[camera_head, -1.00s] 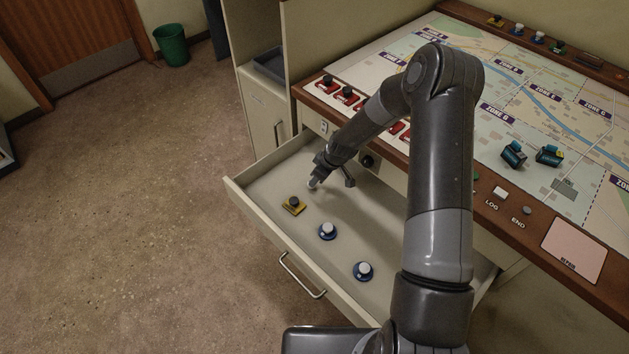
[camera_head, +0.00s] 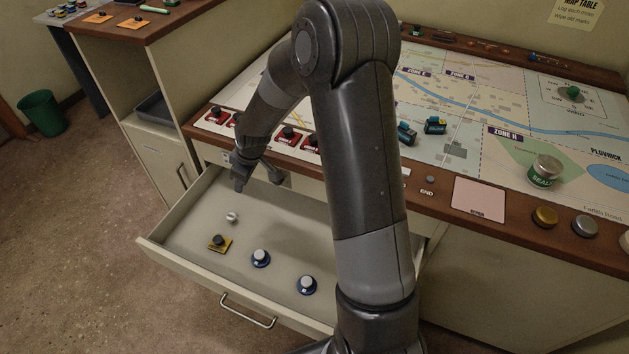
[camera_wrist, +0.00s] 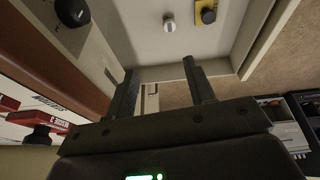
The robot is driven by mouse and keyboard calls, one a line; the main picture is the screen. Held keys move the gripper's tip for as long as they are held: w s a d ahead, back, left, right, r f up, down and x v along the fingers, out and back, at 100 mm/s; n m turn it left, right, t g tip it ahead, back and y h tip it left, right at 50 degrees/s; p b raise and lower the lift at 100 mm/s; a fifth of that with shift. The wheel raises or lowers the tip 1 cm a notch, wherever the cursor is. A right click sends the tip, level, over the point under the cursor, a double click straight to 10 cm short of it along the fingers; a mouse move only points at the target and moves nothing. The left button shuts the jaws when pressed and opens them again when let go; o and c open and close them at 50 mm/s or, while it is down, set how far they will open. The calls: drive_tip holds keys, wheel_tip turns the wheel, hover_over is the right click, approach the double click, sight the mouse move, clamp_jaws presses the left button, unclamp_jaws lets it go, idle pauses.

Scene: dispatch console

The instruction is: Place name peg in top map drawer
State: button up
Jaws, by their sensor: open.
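The top map drawer (camera_head: 178,243) is pulled open below the map table. A small white peg (camera_head: 232,217) rests on its floor; it also shows in the wrist view (camera_wrist: 169,24). I take it for the name peg, but its label is too small to read. My gripper (camera_head: 239,184) is above the rear left part of the drawer, apart from the peg. In the wrist view the fingers (camera_wrist: 160,68) are spread with nothing between them, and the peg lies beyond their tips.
Red pieces (camera_head: 289,136) line the table edge above. A cabinet (camera_head: 155,150) stands left. The floor in front is clear.

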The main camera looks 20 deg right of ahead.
drive_tip(key=s+d+r+m+h, duration=0.1)
drive_tip(key=s+d+r, duration=0.15)
drive_tip(key=r, duration=0.35)
drive_tip(key=s+d+r+m, duration=0.1)
drive_tip(key=s+r, duration=0.2)
drive_tip(key=r, duration=0.3)
drive_tip(key=s+d+r+m+t, duration=0.1)
drive_tip(key=s+d+r+m, duration=0.1)
drive_tip(key=s+r, duration=0.3)
drive_tip(key=s+d+r+m+t+h, duration=0.1)
drive_tip(key=s+r, duration=0.4)
drive_tip(key=s, duration=0.7)
drive_tip(key=s+d+r+m, duration=0.3)
drive_tip(key=s+r+m, duration=0.2)
drive_tip(key=s, duration=0.3)
drive_tip(key=shift+s+r+t, duration=0.2)
drive_tip(key=shift+s+t, duration=0.1)
drive_tip(key=shift+t, duration=0.1)
